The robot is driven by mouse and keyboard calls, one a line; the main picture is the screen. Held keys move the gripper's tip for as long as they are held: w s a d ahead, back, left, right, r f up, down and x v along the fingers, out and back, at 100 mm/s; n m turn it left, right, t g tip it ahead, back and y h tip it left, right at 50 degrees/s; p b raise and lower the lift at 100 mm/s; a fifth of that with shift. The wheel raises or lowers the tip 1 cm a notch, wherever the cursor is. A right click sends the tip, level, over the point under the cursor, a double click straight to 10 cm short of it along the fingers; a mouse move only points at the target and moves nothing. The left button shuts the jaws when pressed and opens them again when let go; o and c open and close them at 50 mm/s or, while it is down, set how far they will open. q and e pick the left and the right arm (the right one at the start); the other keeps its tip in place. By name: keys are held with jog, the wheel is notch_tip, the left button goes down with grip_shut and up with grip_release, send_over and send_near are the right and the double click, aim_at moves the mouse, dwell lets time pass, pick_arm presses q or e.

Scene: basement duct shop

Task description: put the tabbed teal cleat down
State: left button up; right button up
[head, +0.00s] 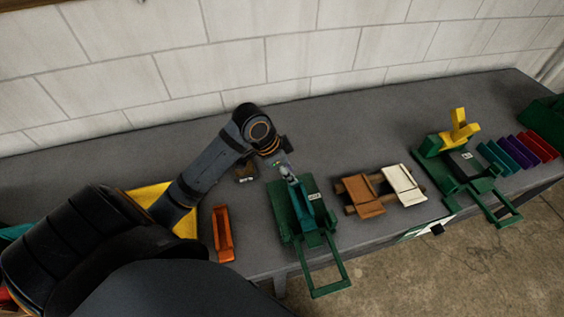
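A teal piece (304,208), which looks like the teal cleat, is at the green fixture (281,205) in the middle of the bench. It slants along the fixture's length; its tab is too small to make out. My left gripper (287,174) is at the upper end of the teal piece, over the fixture's far end. Its fingertips are small and partly hidden, so I cannot tell whether they are closed on the piece. I cannot tell whether the piece rests on the fixture. My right gripper is not in view.
An orange tray (223,240) and a yellow tray (150,194) are left of the fixture. A rack with brown (360,194) and cream (403,183) pieces is right. Farther right are another green fixture (436,168) with a yellow part and several coloured strips (524,146). A wall runs behind.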

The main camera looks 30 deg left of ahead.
pick_arm(q)
jog(key=v, duration=0.7)
jog(key=shift+s+r+p, duration=0.2)
jog(key=shift+r+p, duration=0.15)
jog(key=shift+a, duration=0.1)
